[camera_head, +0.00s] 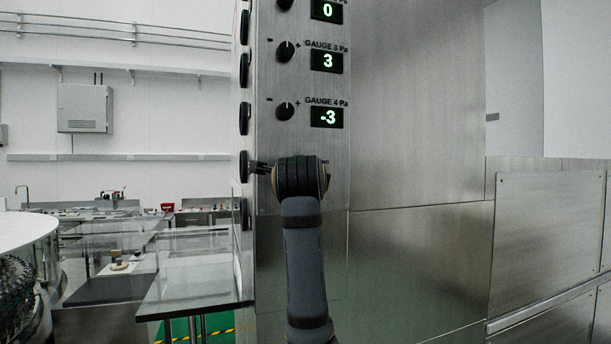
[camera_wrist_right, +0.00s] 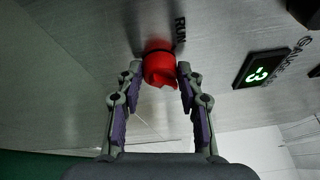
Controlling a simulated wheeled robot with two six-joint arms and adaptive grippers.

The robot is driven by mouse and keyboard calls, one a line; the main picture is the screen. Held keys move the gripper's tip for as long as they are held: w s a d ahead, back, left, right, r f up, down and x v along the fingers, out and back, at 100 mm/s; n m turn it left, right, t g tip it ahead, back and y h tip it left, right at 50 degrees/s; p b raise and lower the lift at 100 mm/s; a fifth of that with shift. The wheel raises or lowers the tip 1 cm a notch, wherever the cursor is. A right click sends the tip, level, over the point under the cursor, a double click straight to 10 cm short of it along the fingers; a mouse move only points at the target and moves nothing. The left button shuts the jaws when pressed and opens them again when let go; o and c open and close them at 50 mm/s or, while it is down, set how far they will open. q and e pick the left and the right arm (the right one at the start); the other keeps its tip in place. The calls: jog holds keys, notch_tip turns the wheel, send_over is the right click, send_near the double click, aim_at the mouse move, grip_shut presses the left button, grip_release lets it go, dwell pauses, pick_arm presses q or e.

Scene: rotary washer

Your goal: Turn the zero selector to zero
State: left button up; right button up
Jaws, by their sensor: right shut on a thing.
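The selector shows as a red knob (camera_wrist_right: 160,68) in the right wrist view, with the word RUN printed beside it on the metal panel. My right gripper (camera_wrist_right: 160,78) has one finger on each side of the red knob and is shut on it. In the head view, my right gripper (camera_head: 255,167) reaches the left edge of the steel cabinet (camera_head: 410,120), and I cannot make out the red knob there. No zero mark is legible in either view. My left gripper is not in view.
Gauge 4's display (camera_head: 327,117) reads -3 and gauge 3's display (camera_head: 327,61) reads 3, each with a small black knob beside it. Several black discs line the cabinet's left edge. A glass-like table (camera_head: 195,285) stands left of the cabinet.

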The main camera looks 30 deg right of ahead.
jog(key=o, duration=0.9)
jog(key=shift+o, duration=1.3)
jog(key=shift+d+f, duration=0.1)
jog(key=shift+d, duration=0.1)
jog(key=v, duration=1.2)
